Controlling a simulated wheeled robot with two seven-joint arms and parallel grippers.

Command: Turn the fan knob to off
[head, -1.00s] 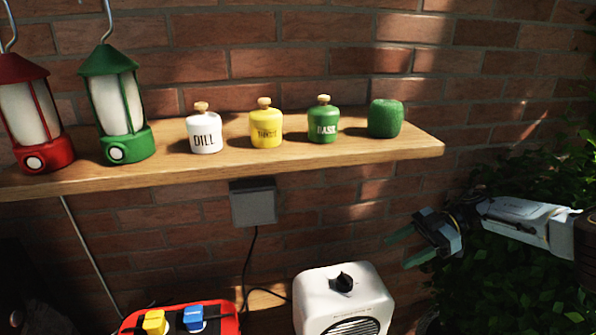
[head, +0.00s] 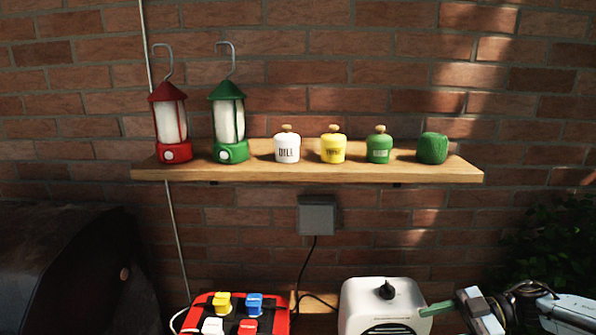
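The white fan heater (head: 357,296) stands at the bottom of the head view, right of centre, its lower part cut off by the frame edge. Its black knob (head: 386,290) sits on top; the pointer's exact setting is too small to read. My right gripper (head: 436,312) is just right of the fan, apart from the knob. One green finger points left toward the fan's upper right side, near the upper end of the gripper body; the other finger is not clearly seen. The gripper looks open and empty. My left gripper is not in view.
A wooden shelf (head: 300,174) above holds a red lantern (head: 170,122), a green lantern (head: 228,120), several jars and a green ball of twine (head: 432,148). A red box with coloured plugs (head: 270,324) is left of the fan. A dark rounded object (head: 70,270) is at left.

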